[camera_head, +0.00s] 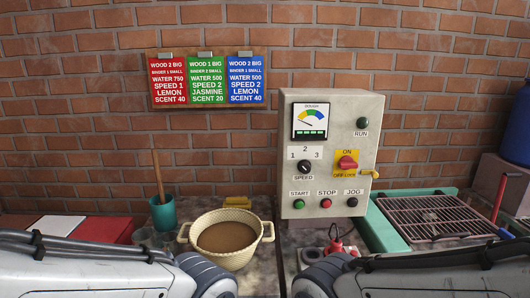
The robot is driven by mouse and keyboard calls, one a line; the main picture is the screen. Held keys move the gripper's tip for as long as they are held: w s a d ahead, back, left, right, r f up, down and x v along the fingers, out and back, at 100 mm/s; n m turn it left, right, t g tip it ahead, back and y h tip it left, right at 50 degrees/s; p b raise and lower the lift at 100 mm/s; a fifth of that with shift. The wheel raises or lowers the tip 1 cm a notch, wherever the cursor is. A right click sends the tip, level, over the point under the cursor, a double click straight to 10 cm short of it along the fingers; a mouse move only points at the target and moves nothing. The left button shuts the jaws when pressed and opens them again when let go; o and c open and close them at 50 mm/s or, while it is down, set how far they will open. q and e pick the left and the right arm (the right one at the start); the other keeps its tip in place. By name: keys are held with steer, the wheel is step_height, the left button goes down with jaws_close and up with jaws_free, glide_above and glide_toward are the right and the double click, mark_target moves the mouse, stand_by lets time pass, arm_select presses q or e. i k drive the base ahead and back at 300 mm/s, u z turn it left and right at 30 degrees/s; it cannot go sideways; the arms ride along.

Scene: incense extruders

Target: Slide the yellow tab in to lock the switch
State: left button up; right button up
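A grey control box (290,160) stands upright against the brick wall, right of centre. On its right side is a red rotary switch (348,162) on a yellow plate with "ON" above and "OFF-LOCK" lettering below. The yellow tab (371,173) sticks out at the lower right of that plate, reaching past the box's right edge. How far it is pushed in is hard to tell at this size. My two arms cross the bottom left and bottom right; both grippers are outside the picture.
Buttons, a speed dial (304,167) and a gauge (310,121) share the panel. A basket of brown powder (227,237) and a teal cup (163,212) stand left. A wire rack (430,215) on a green tray lies right. A red object (337,243) sits below the box.

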mark_target(375, 174)
steer(key=u, duration=1.6)
steer(key=k, duration=0.95)
steer(key=z, duration=2)
steer(key=i, duration=1)
steer(key=z, duration=0.05)
